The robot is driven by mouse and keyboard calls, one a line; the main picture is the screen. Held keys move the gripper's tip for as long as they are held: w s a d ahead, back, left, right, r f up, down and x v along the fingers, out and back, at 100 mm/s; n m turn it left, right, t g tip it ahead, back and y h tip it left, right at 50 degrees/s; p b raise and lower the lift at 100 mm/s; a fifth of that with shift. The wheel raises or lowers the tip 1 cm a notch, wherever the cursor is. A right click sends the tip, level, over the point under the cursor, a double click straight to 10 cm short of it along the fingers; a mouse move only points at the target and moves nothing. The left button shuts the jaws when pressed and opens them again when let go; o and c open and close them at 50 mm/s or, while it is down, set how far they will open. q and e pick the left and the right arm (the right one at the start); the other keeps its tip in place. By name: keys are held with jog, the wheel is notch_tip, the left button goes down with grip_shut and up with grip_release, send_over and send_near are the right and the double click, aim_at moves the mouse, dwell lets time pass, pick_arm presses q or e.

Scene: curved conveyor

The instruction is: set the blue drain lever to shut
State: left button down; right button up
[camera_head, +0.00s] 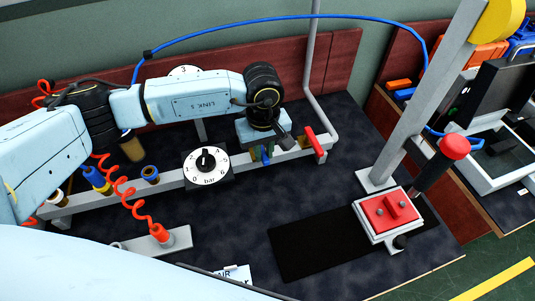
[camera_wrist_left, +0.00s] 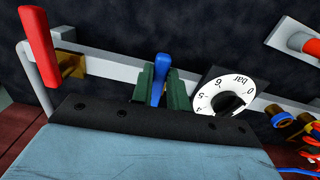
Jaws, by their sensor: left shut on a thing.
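The blue drain lever (camera_head: 265,155) sits on the grey pipe rail in the head view, under my left gripper (camera_head: 260,154). In the left wrist view the blue lever (camera_wrist_left: 159,84) lies between the two green fingers of my left gripper (camera_wrist_left: 160,88), which are shut on it. The lever's blue handle appears crosswise to the rail in that view. Its base and valve body are hidden by the fingers and the wrist. My right gripper is not in view.
A red lever (camera_head: 314,142) stands on the same rail, right of the blue one. A pressure dial (camera_head: 207,167) is to the left. A red coiled hose (camera_head: 124,190) lies further left. A red switch box (camera_head: 390,211) stands front right. The black mat (camera_head: 315,240) is bare.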

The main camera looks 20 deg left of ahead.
aim_at(263, 156)
pick_arm(q)
jog(key=shift+a+m, duration=0.15)
jog(key=shift+m, duration=0.25)
jog(key=c, duration=1.4)
grip_release()
jog(key=shift+o, duration=0.2)
jog(key=shift+r, duration=0.15)
notch_tip(263, 156, up, 13)
jog(key=shift+s, duration=0.15)
